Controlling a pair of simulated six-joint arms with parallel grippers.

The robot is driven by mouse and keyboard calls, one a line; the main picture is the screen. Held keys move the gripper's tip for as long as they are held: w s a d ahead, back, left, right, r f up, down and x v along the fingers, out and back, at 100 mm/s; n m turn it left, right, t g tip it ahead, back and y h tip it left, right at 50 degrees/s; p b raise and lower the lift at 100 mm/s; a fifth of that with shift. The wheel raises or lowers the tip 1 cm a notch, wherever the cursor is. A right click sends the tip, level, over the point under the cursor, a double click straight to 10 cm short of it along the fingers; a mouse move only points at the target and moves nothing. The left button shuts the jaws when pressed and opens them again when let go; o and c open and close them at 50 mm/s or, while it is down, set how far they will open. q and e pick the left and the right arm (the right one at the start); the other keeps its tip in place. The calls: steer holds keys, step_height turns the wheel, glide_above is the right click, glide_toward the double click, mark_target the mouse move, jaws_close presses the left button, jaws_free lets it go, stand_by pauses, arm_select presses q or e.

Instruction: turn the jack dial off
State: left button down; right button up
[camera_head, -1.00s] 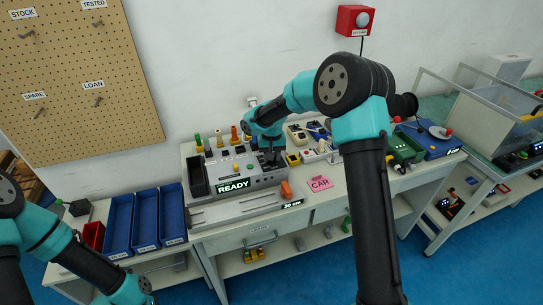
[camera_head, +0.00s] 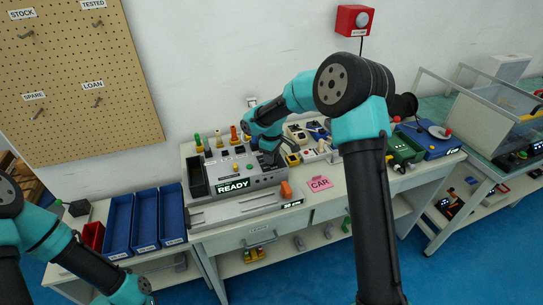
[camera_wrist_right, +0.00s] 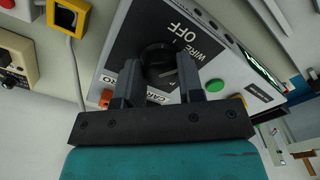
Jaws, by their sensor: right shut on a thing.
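The jack dial is a round black knob (camera_wrist_right: 158,62) on a dark label plate of the grey test unit, with "OFF" and "WIRE" lettering beside it in the right wrist view. My right gripper (camera_wrist_right: 162,88) has its two fingers on either side of the knob and is shut on it. In the head view the right gripper (camera_head: 269,157) is at the right end of the grey unit (camera_head: 232,180) with the "READY" display, and the arm hides the dial there. My left arm shows at the lower left; its fingers cannot be made out.
Blue bins (camera_head: 146,218) stand left of the unit. Small yellow and black devices and a green box (camera_head: 405,149) crowd the bench to the right. A green button (camera_wrist_right: 215,86) is close to the right finger.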

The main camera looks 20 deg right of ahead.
steer(key=n, duration=0.6)
stand_by(0.5)
steer(key=o, duration=0.9)
steer(key=shift+r, duration=0.1)
step_height(320, 180, up, 17)
steer(key=shift+r, duration=0.1)
stand_by(0.6)
